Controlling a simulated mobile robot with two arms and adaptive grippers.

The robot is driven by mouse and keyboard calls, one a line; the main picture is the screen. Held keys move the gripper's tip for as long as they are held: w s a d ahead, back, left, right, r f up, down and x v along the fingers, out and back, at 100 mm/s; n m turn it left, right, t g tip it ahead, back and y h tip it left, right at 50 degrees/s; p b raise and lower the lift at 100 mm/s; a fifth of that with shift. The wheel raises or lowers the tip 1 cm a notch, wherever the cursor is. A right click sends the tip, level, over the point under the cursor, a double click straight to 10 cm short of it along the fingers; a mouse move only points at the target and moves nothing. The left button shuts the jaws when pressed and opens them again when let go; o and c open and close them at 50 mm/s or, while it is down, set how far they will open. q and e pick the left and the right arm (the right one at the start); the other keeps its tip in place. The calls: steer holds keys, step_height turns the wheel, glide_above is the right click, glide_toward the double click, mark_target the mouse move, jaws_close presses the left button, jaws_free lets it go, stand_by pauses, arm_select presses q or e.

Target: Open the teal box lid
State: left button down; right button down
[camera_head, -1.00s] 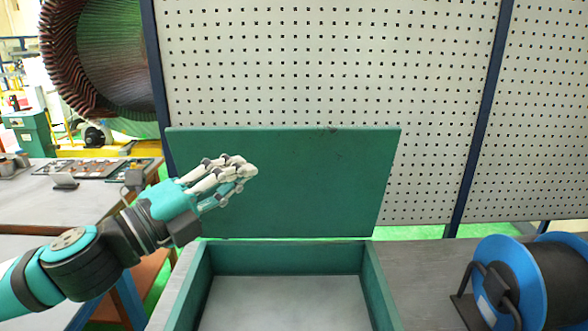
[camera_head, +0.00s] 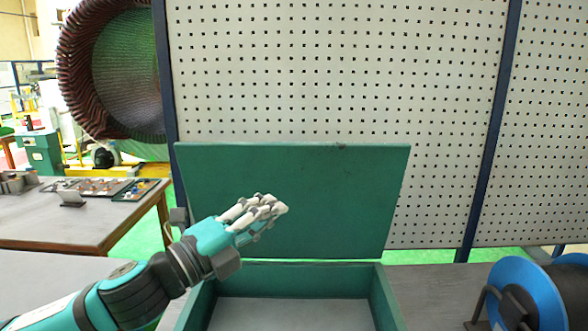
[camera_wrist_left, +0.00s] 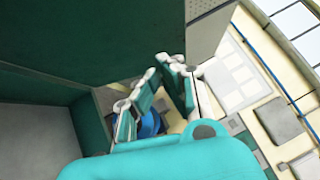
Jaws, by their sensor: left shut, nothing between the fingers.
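The teal box (camera_head: 290,279) stands on the workbench with its inside showing grey and empty in the part I see. Its teal lid (camera_head: 340,200) stands raised, nearly upright, along the box's back edge. My left gripper (camera_head: 280,208) is shut and empty, in front of the left half of the lid and above the box. I cannot tell whether its fingers touch the lid. In the left wrist view, the left gripper's fingers (camera_wrist_left: 160,88) show beside the large dark teal lid (camera_wrist_left: 100,40). My right gripper is not in view.
A blue and black spool (camera_head: 530,295) stands right of the box. A pegboard wall (camera_head: 330,75) rises behind the lid. A side table (camera_head: 80,225) with small parts is at left, with a large ring-shaped stator (camera_head: 80,80) beyond it.

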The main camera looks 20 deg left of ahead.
mark_target(314, 171)
arm_select(q)
steer(key=shift+w+d+r+p, duration=0.3)
steer(key=shift+w+p, duration=0.35)
steer(key=shift+w, duration=0.75)
steer(key=shift+w+d+r+p, duration=0.3)
steer(key=shift+w+p, duration=0.4)
steer(key=shift+w, duration=0.75)
steer(key=shift+w+d+r+p, duration=0.3)
steer(key=shift+w+p, duration=0.35)
steer(key=shift+w, duration=0.75)
steer(key=shift+r, duration=0.1)
